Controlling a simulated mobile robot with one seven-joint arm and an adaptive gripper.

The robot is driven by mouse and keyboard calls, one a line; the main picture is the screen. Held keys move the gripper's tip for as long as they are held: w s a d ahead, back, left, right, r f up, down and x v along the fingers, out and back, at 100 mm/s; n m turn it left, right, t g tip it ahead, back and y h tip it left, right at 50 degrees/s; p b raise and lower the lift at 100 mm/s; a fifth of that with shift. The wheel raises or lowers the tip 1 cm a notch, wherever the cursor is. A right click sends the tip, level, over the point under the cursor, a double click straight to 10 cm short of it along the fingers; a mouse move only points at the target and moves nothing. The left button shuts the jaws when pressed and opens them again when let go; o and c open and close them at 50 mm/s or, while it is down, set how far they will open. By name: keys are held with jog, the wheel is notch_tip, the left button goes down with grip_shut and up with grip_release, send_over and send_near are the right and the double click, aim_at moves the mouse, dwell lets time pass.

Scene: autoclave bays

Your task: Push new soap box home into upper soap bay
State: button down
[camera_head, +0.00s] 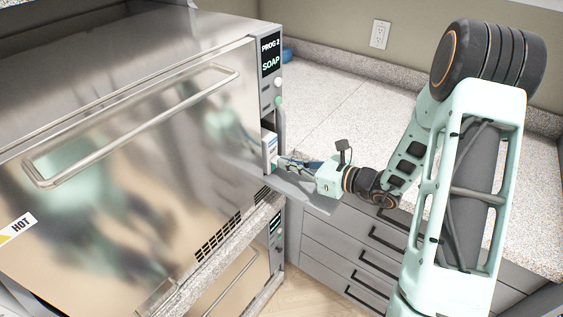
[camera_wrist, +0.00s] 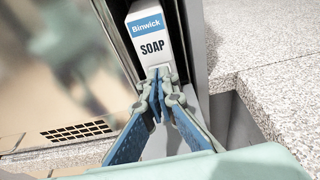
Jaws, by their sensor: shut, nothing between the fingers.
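The soap box (camera_wrist: 152,42) is white with a blue "Binwick" band and the word SOAP. In the wrist view it stands upright in the upper soap bay (camera_wrist: 116,34), between the bay's side walls. In the head view the box (camera_head: 271,146) shows as a narrow pale strip at the bay mouth. My gripper (camera_wrist: 159,75) is shut and empty, its blue-padded fingertips at the lower front of the box; I cannot tell whether they touch. In the head view my gripper (camera_head: 283,162) is at the bay, above a grey open flap (camera_head: 310,200). The box's back is hidden.
The upper autoclave door (camera_head: 130,150) with its long bar handle (camera_head: 130,120) is at left, with a HOT label. The panel (camera_head: 271,55) above the bay reads PROG 2 and SOAP. A speckled counter (camera_head: 330,100) and grey drawers (camera_head: 340,245) are at right.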

aim_at(273, 156)
jog(key=shift+w+a+b, duration=0.25)
jog(key=shift+w+a, duration=0.4)
jog(key=shift+a, duration=0.25)
jog(key=shift+w+a+b, duration=0.2)
jog(key=shift+w+a, duration=0.45)
jog(key=shift+a, duration=0.25)
jog(key=shift+s+d, duration=1.2)
jog(key=shift+d, duration=0.4)
jog(key=shift+s+d, duration=1.15)
jog(key=shift+d, duration=0.5)
jog(key=shift+s+d, duration=1.2)
jog(key=shift+d, duration=0.4)
